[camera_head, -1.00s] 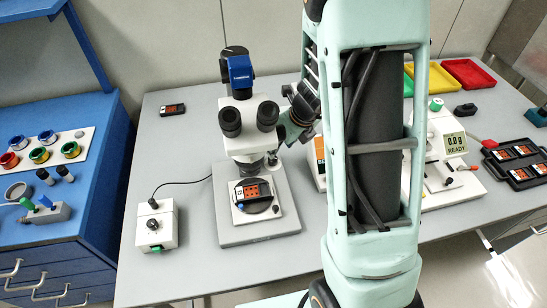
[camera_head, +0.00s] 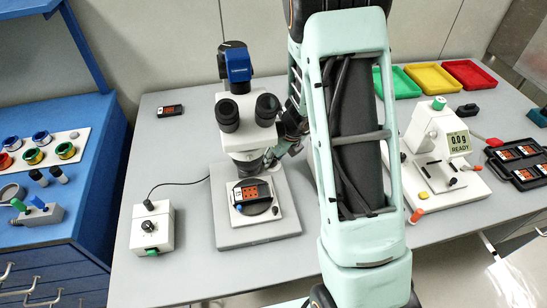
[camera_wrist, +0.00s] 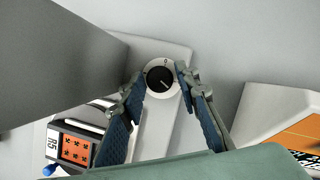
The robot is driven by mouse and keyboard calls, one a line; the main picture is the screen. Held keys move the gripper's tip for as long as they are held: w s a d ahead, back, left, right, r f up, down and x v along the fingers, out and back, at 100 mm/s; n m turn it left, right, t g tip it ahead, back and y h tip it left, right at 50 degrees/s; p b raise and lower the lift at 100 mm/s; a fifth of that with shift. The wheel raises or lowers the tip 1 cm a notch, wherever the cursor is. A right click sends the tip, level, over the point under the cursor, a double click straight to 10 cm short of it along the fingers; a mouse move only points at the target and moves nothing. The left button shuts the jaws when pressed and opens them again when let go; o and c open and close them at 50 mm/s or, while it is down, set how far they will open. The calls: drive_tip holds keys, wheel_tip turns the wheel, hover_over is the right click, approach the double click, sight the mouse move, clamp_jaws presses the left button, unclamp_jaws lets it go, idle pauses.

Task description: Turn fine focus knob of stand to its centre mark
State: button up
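The microscope stand (camera_head: 248,130) is on the grey table in the head view, with an orange-marked device (camera_head: 251,193) on its stage. In the wrist view the fine focus knob (camera_wrist: 160,79) is a round black knob in a pale ring, with a 0 mark above it. Its light pointer line is aimed to the lower right, away from the 0. My gripper (camera_wrist: 156,88) is open, with one blue-padded finger on each side of the knob. I cannot tell whether either finger touches it. In the head view my gripper (camera_head: 291,143) is at the stand's right side, partly hidden by my arm.
A white control box (camera_head: 152,227) stands left of the microscope. A small black device (camera_head: 170,110) lies at the back left.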

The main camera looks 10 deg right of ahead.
clamp_jaws()
drive_tip(key=shift+n, duration=0.3)
drive_tip(key=n+y, duration=0.1)
drive_tip(key=n, duration=0.1)
drive_tip(key=n+g, duration=0.1)
drive_tip(key=n, duration=0.2)
drive_tip(key=shift+w+d+g+y, duration=0.1)
drive_tip(key=shift+d+g+y, duration=0.1)
drive_tip(key=shift+g+y, duration=0.15)
drive_tip(key=n+g, duration=0.1)
drive_tip(key=n, duration=0.2)
drive_tip(key=n+g, duration=0.1)
drive_tip(key=n, duration=0.2)
drive_tip(key=shift+w+y, duration=0.15)
drive_tip(key=shift+y, duration=0.2)
drive_tip(key=n+g, duration=0.1)
drive_tip(key=n, duration=0.2)
drive_tip(key=n+g, duration=0.1)
drive_tip(key=n, duration=0.2)
drive_tip(key=shift+w+f, duration=0.1)
drive_tip(key=shift+w, duration=0.1)
drive_tip(key=n+g+h, duration=0.1)
drive_tip(key=n, duration=0.2)
drive_tip(key=n+g+b, duration=0.1)
drive_tip(key=n, duration=0.2)
drive_tip(key=shift+a+h, duration=0.15)
drive_tip(key=shift+h, duration=0.25)
